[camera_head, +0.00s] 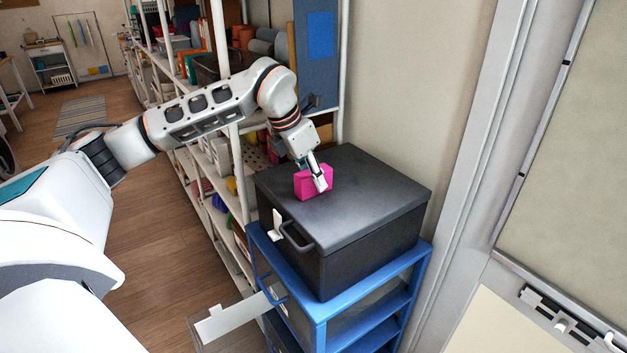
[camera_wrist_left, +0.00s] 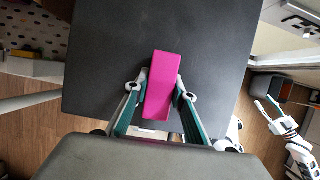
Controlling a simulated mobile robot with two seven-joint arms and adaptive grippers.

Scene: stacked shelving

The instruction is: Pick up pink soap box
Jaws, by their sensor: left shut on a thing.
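The pink soap box (camera_head: 304,184) is on or just above the dark lid of a black box (camera_head: 352,205); I cannot tell whether it touches the lid. My left gripper (camera_head: 318,178) reaches down to it from above and is shut on it. In the left wrist view the pink soap box (camera_wrist_left: 162,85) lies between the two fingers of my left gripper (camera_wrist_left: 162,92), one on each long side. The black box's lid (camera_wrist_left: 110,60) fills much of the view behind it. My right gripper (camera_wrist_left: 268,108) shows at the right edge of the wrist view, with its fingers apart.
The black box stands on a blue rack (camera_head: 322,312) close to the wall. White shelving (camera_head: 238,165) with several goods stands to the left, beside my left arm. The wooden floor (camera_head: 160,230) is clear. The lid around the soap box is bare.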

